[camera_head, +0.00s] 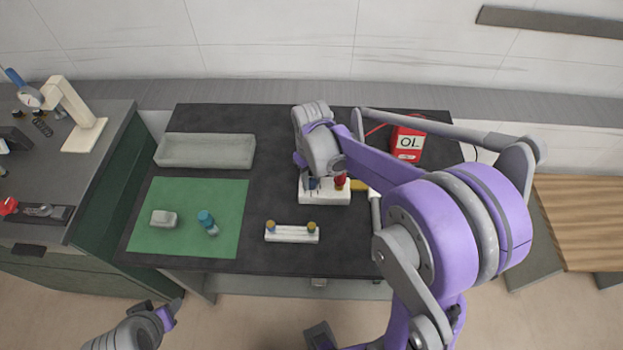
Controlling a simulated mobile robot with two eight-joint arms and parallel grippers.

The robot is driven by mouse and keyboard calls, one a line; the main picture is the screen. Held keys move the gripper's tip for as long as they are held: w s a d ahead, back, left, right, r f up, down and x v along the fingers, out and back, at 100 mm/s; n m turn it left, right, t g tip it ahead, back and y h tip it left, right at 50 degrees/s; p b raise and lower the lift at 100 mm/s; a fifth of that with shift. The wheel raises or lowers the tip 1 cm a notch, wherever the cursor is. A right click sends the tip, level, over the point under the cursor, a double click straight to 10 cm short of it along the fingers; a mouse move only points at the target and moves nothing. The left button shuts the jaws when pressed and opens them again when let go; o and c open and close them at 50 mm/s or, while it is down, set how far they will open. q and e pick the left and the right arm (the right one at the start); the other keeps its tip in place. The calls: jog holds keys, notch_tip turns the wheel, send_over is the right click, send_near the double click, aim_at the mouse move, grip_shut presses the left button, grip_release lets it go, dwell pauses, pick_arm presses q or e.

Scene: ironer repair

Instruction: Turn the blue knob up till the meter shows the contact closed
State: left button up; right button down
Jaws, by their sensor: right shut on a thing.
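A white block (325,197) stands near the middle of the dark bench. The blue knob (313,184) shows on its left part, mostly covered by my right gripper. A red knob (340,180) is on the block just right of it. My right gripper (311,178) reaches down over the block from above and is shut on the blue knob; its fingertips are largely hidden. The red meter (408,139) stands at the back right and its display reads "OL". My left gripper (166,317) is low at the left, off the bench, away from everything; its jaw opening is unclear.
A green mat (230,195) holds a grey block (164,218) and a teal-topped cylinder (207,221). A grey tray (205,151) lies behind it. A white strip (292,234) with two brass-coloured posts lies in front of the block. My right arm covers the bench's right side.

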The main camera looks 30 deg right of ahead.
aim_at(312, 182)
jog(key=shift+m, duration=1.1)
jog(key=c, duration=0.6)
grip_release()
jog(key=shift+o, duration=0.2)
notch_tip(312, 182, up, 11)
jog(key=shift+s+f, duration=0.1)
jog(key=s+a+f+t, duration=0.2)
jog(key=s+a, duration=0.1)
jog(key=s, duration=0.4)
jog(key=s+a+f+n+t, duration=0.1)
jog(key=s+a+f+t, duration=0.2)
jog(key=s, duration=0.5)
jog(key=shift+s+a+f+p, duration=0.25)
jog(key=shift+a+p, duration=0.1)
jog(key=shift+a, duration=0.15)
